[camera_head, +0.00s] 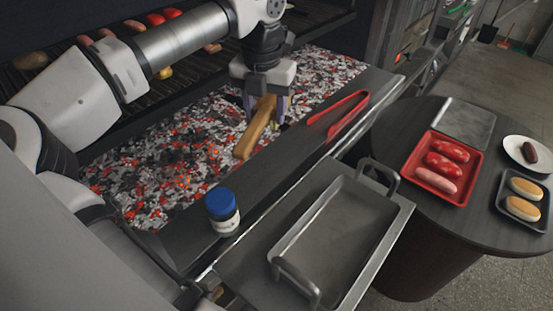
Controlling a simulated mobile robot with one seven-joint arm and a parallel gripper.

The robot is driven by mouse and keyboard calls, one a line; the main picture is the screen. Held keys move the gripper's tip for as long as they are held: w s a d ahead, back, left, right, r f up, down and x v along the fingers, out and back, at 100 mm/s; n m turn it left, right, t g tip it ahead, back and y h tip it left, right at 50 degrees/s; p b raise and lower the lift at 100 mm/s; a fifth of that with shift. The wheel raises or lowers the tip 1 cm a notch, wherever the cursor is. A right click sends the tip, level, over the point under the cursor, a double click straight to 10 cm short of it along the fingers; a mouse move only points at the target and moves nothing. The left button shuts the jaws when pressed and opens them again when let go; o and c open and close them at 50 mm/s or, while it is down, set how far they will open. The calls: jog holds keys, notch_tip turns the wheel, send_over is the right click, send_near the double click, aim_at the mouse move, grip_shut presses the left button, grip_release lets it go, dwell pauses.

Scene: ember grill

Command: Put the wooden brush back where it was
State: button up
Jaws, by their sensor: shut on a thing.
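The wooden brush (257,129) is a long tan piece held between the fingers of my gripper (264,100). My gripper points down and is shut on it. The brush slants, its lower end toward the front left, over the bed of grey and glowing red coals (150,170). Its underside and any bristles are hidden. I cannot tell whether it touches the coals or hangs above them.
Red tongs (338,116) and a blue-lidded jar (222,211) are on the dark ledge (275,165). A metal tray with handles (335,237) stands in front. A round table (400,130) at right holds a red tray (436,187) of sausages, buns and a plate.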

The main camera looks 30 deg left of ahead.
jog(key=shift+w+a, duration=0.1)
jog(key=shift+w, duration=0.05)
jog(key=shift+f+b, duration=0.3)
notch_tip(320, 180, down, 19)
jog(key=b, duration=1.1)
jog(key=shift+f, duration=0.15)
jog(key=shift+f, duration=0.15)
jog(key=o, duration=0.9)
jog(key=shift+o, duration=0.2)
